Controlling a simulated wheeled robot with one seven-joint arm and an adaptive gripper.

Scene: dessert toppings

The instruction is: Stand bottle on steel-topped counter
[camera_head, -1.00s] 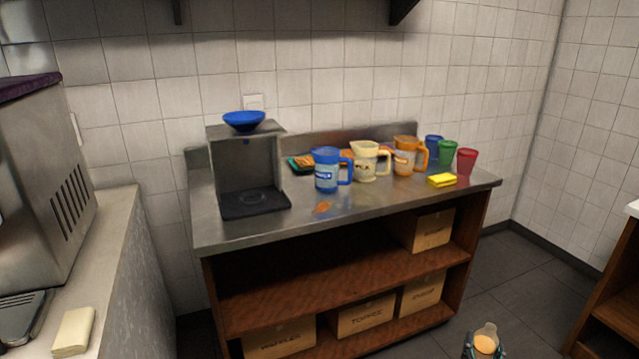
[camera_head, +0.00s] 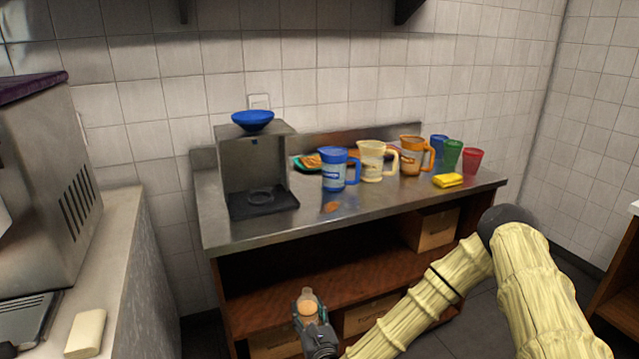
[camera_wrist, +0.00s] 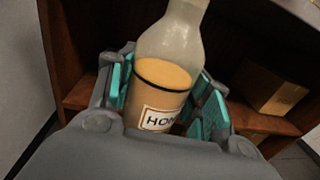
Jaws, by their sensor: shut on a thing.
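The bottle (camera_wrist: 165,76) is clear with amber contents and a white label beginning "HON". It also shows in the head view (camera_head: 308,305), in front of the counter's open shelves and below the top. My gripper (camera_wrist: 165,98) is shut on the bottle, with a teal pad on each side of it. In the head view my gripper (camera_head: 308,311) is at the lower middle. The bottle's base is hidden in the wrist view. The steel-topped counter (camera_head: 265,228) stands against the tiled wall, beyond and above the bottle.
On the counter are a black-based stand (camera_head: 262,200) with a blue bowl (camera_head: 252,121), a blue pitcher (camera_head: 333,170), a cream pitcher (camera_head: 370,160), an orange pitcher (camera_head: 412,157), cups and a yellow sponge (camera_head: 448,180). The front strip is mostly clear.

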